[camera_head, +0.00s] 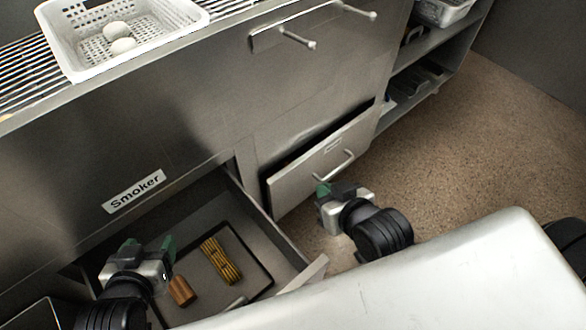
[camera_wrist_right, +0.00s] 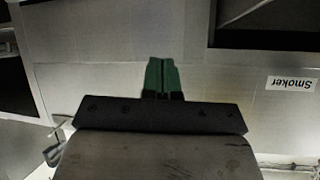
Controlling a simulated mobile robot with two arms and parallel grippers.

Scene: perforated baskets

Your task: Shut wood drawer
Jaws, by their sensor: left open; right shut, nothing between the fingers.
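A drawer below the Smoker label stands pulled out; its inner side wall (camera_head: 262,221) shows. In it are a dark tray, a brown block (camera_head: 182,291) and a yellow-brown bundle of sticks (camera_head: 221,260) that look like wood. Its front is mostly hidden by my body. My left gripper (camera_head: 150,244) is open and empty, over the left part of this drawer. My right gripper (camera_head: 323,188) is shut and empty, close to the handle of a second, partly open drawer (camera_head: 305,172); I cannot tell if it touches. Its shut green fingers (camera_wrist_right: 163,76) also show in the right wrist view.
The Smoker label (camera_head: 135,191) is on the steel cabinet front, and also shows upside down in the right wrist view (camera_wrist_right: 291,83). A white perforated basket (camera_head: 75,66) with two pale round items sits on the rack above. Handles (camera_head: 297,39) jut out above. The floor (camera_head: 470,150) at right is clear.

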